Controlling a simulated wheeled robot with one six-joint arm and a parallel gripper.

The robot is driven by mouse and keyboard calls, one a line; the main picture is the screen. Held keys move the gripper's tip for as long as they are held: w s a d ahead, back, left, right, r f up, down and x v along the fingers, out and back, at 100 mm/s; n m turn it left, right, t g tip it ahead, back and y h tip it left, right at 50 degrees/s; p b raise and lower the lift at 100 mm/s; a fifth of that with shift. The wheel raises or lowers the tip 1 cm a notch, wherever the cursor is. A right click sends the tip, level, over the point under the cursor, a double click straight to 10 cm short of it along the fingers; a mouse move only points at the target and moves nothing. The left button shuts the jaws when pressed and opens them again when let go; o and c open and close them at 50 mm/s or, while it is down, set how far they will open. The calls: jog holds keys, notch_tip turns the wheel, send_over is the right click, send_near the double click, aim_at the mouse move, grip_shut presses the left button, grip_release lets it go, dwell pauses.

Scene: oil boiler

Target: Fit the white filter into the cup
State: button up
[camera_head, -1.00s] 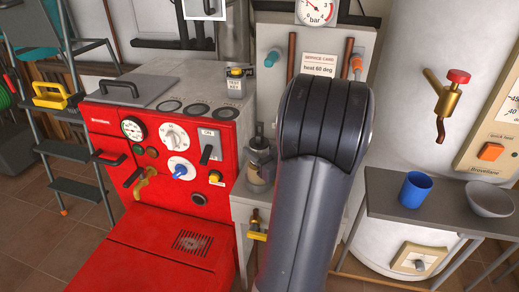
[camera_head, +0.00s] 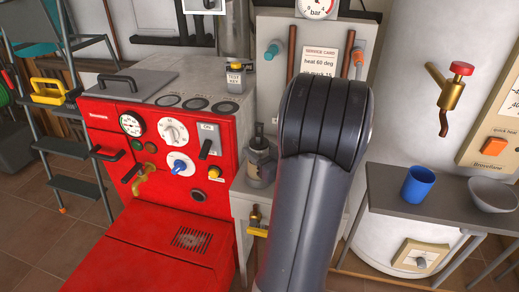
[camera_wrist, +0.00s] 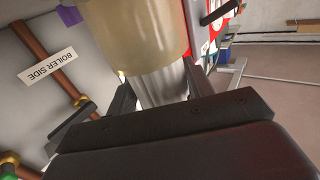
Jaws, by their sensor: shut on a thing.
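The white filter (camera_wrist: 163,88) is a pale ribbed cylinder in the wrist view, held between the two dark fingers of my gripper (camera_wrist: 160,92). My gripper is shut on it. The cup (camera_wrist: 145,38) is a tan, translucent cylinder just beyond the filter in that view. The filter's far end meets or overlaps the cup's near rim; I cannot tell how far inside it is. My arm hides the gripper and filter there.
The red boiler (camera_head: 165,150) with dials and taps stands left. A pipe panel (camera_head: 274,90) with a service card (camera_head: 320,62) is behind my arm. At right a grey table (camera_head: 400,212) bears a blue mug (camera_head: 417,184) and a grey bowl (camera_head: 494,194).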

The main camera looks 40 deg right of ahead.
jog(key=shift+f+b, duration=0.8)
jog(key=shift+f, duration=0.3)
jog(key=o, duration=1.1)
jog(key=shift+o, duration=0.2)
jog(key=shift+r, duration=0.1)
jog(key=s, duration=0.7)
jog(key=s+a+p, duration=0.1)
jog(key=s, duration=0.2)
jog(key=shift+s, duration=0.4)
jog(key=shift+w, duration=0.1)
jog(key=w, duration=0.7)
jog(key=w+d+b, duration=0.1)
jog(key=w, duration=0.2)
jog(key=shift+w, duration=0.3)
jog(key=shift+r, duration=0.15)
